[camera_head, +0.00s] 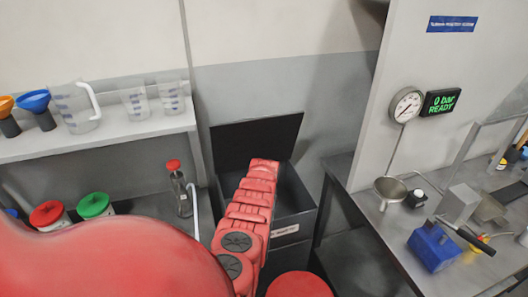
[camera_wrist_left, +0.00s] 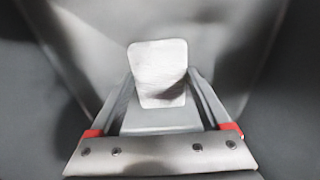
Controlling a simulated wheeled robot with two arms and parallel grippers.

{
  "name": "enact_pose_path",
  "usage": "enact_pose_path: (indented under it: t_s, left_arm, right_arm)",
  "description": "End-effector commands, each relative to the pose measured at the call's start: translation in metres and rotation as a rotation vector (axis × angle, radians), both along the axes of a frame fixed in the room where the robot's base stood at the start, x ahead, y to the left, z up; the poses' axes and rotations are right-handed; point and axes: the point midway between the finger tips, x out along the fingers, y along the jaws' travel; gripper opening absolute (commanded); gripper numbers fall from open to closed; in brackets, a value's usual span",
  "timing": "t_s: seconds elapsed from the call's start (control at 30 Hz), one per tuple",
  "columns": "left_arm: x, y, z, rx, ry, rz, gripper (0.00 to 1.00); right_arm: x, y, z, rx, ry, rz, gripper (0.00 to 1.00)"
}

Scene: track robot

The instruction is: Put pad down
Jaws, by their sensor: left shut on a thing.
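A pale, rounded pad (camera_wrist_left: 158,62) sits between the fingers of my left gripper (camera_wrist_left: 160,88), which is shut on it in the left wrist view. The surroundings there are blurred grey walls. In the head view my red left arm reaches across to an open dark bin (camera_head: 293,243) with its lid raised (camera_head: 258,142). The arm's far end is over the bin opening. The left gripper and the pad are hidden behind the arm in that view. My right gripper is not in view.
A shelf (camera_head: 110,140) on the left holds measuring jugs (camera_head: 75,110) and funnels. A bottle with a red cap (camera_head: 180,190) stands left of the bin. On the right, a metal bench (camera_head: 365,240) carries a blue device (camera_head: 433,250) and a pan (camera_head: 390,188).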

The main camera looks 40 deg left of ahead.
Motion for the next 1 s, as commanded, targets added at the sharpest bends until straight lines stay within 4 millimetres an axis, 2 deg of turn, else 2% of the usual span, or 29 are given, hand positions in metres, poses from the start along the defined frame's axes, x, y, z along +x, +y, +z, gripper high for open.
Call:
enact_pose_path:
  t_s: [0.03,0.07,0.13,0.17,0.47,0.67,0.77,1.0]
  left_arm:
    - [0.0,0.0,-0.003,0.0,0.0,0.0,0.36]
    - [0.0,0.0,-0.002,0.0,0.0,0.0,0.84]
    - [0.0,0.0,-0.001,0.0,0.0,0.0,0.97]
    - [0.0,0.0,-0.001,0.0,0.0,0.0,1.0]
    - [0.0,0.0,0.004,0.0,0.0,0.0,1.0]
    - [0.0,-0.004,0.037,0.003,-0.003,-0.002,1.0]
    - [-0.001,-0.002,0.039,0.004,-0.004,0.003,1.0]
    - [-0.003,-0.006,0.066,0.004,-0.003,-0.001,1.0]
  right_arm:
    - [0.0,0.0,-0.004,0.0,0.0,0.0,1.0]
    - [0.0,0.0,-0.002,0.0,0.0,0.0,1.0]
    - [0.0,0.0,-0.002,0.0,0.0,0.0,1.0]
    - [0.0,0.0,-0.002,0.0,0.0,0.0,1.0]
    - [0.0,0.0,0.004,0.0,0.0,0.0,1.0]
    - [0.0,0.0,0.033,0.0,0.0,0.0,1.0]
    - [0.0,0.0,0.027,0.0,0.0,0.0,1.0]
    - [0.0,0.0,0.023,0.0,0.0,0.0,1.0]
